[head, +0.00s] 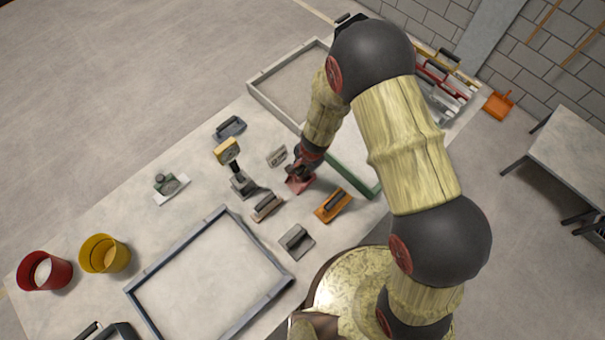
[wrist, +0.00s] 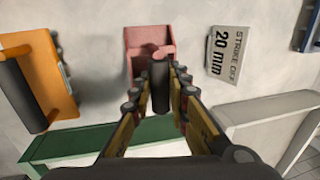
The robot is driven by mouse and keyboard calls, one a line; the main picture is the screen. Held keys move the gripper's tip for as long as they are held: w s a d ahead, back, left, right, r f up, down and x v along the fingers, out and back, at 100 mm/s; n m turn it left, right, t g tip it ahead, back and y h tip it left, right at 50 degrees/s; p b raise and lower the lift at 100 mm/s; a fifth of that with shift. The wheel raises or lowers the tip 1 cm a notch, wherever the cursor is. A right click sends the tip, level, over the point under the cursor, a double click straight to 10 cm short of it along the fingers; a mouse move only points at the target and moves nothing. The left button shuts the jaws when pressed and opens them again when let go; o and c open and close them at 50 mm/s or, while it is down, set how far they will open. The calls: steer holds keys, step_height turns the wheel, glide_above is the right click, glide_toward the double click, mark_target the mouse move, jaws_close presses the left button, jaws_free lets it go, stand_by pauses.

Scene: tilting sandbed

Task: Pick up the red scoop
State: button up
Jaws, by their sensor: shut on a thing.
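The red scoop (wrist: 150,44) is in the upper middle of the wrist view, with its open pan pointing away from me. Its dark handle (wrist: 160,88) lies between the two fingers of my gripper (wrist: 162,80), which is shut on it. In the head view the scoop (head: 298,186) shows as a small red shape just below my gripper (head: 303,168), on or close above the table. I cannot tell whether it touches the table. My gripper and arm hide part of the handle in the head view.
An orange tool (head: 333,205) lies right of the scoop, and a "STRIKE OFF 20 mm" block (head: 277,157) lies left. A green-edged frame (head: 352,172) is close by. A float (head: 266,205), another float (head: 297,241) and a grey-framed tray (head: 142,308) are nearer. Buckets (head: 105,255) stand left.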

jaws_close()
steer(key=shift+r, duration=0.15)
steer(key=shift+r, duration=0.3)
step_height(320, 180, up, 3)
steer(key=shift+s+d+r+p, duration=0.1)
steer(key=shift+s+d+p, duration=0.05)
steer(key=shift+p, duration=0.6)
steer(key=s+d+r, duration=0.9)
steer(key=s, duration=0.1)
steer(key=shift+s, duration=0.1)
